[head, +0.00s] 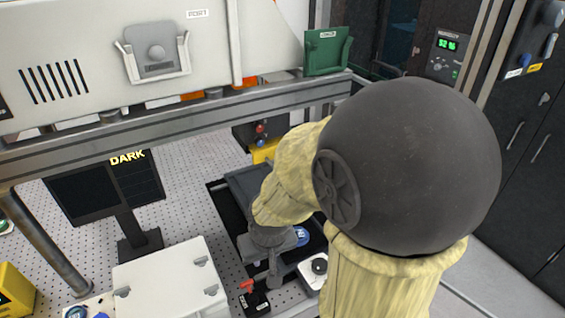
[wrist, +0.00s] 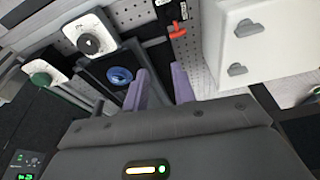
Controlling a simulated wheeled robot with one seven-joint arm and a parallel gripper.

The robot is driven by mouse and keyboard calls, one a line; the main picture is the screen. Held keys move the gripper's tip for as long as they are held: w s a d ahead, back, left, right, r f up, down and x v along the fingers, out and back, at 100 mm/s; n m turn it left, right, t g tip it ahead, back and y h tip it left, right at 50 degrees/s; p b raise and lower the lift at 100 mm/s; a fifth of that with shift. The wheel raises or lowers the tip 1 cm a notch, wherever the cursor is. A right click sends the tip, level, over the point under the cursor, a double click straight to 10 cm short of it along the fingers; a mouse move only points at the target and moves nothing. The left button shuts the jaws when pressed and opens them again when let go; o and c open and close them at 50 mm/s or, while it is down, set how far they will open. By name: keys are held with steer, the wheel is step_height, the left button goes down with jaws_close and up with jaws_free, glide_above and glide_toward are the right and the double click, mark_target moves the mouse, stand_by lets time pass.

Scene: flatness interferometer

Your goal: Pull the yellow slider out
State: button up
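A yellow block (head: 265,151) shows in the head view, low on a dark unit with red and blue knobs, beyond my arm. It may be the yellow slider, but I cannot tell for sure, and my arm is close in front of it. No yellow slider shows in the wrist view. My gripper shows in the wrist view (wrist: 161,76) with its two purple fingers apart and nothing visible between them. In the head view the grey gripper body (head: 268,240) points down over the dark tray area, apart from the yellow block.
A red lever (wrist: 177,30), a blue round part (wrist: 119,76) and a white dial box (wrist: 88,43) lie near the fingers. A white case (head: 170,278) stands left of them. A metal rail (head: 180,122) crosses above the perforated table. A DARK screen (head: 105,188) stands left.

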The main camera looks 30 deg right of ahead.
steer(key=w+d+r+m+t+b, duration=0.3)
steer(key=d+m+t, duration=0.3)
steer(key=d+m, duration=0.2)
steer(key=w+d+r+m+t+b, duration=0.3)
steer(key=w+d+m+t+b, duration=0.2)
steer(key=d+m, duration=0.3)
steer(key=shift+w+d+m+t+y, duration=0.45)
steer(key=shift+d+t, duration=0.25)
steer(key=shift+d, duration=0.3)
steer(key=shift+w, duration=0.1)
steer(key=p, duration=0.2)
glide_toward(265, 146)
steer(key=w+d+f, duration=0.1)
steer(key=f, duration=0.1)
steer(key=w+d+f, duration=0.1)
steer(key=w, duration=0.1)
steer(key=w+d+f, duration=0.1)
steer(key=f, duration=0.1)
steer(key=shift+w+f, duration=0.2)
steer(key=shift+f, duration=0.1)
